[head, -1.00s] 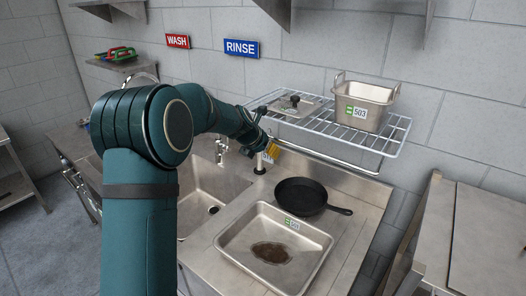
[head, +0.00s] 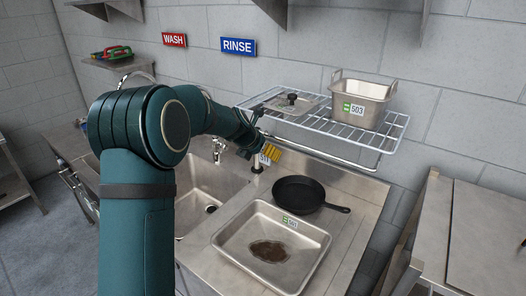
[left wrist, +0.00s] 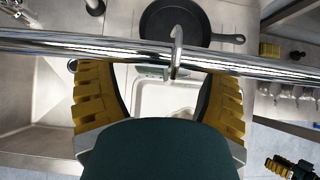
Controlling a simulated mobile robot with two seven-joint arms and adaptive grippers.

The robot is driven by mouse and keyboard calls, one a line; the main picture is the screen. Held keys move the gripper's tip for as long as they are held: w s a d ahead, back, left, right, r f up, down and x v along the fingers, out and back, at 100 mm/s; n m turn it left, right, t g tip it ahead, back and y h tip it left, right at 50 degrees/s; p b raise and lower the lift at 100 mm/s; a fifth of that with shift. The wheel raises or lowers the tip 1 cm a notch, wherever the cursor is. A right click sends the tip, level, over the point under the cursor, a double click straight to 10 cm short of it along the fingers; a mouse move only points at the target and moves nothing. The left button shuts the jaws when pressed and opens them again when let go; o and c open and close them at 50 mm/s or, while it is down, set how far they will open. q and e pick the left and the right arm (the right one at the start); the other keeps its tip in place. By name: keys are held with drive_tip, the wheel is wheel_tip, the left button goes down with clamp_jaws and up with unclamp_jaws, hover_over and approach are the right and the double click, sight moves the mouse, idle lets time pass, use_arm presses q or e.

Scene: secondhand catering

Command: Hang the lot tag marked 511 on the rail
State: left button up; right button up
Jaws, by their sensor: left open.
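A chrome rail (head: 330,158) runs below the front of the wire shelf; it crosses the left wrist view (left wrist: 250,65). A metal hook (left wrist: 177,45) sits over the rail there, between my open left fingers (left wrist: 160,100). In the head view my left gripper (head: 262,152) is at the rail's left part, and a small white tag (head: 267,152) shows beside its yellow fingers. Its number is too small to read. The tag's face is not clear in the left wrist view. A yellow and black part, apparently my right gripper (left wrist: 290,167), shows at the lower right corner.
The wire shelf (head: 400,128) holds a pan marked 503 (head: 362,92) and a lid (head: 291,104). A black skillet (head: 300,194) and a tray with a tag (head: 318,252) are on the counter below. A sink (head: 195,190) is at left.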

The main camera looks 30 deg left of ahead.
use_arm(q)
drive_tip(key=v, duration=1.2)
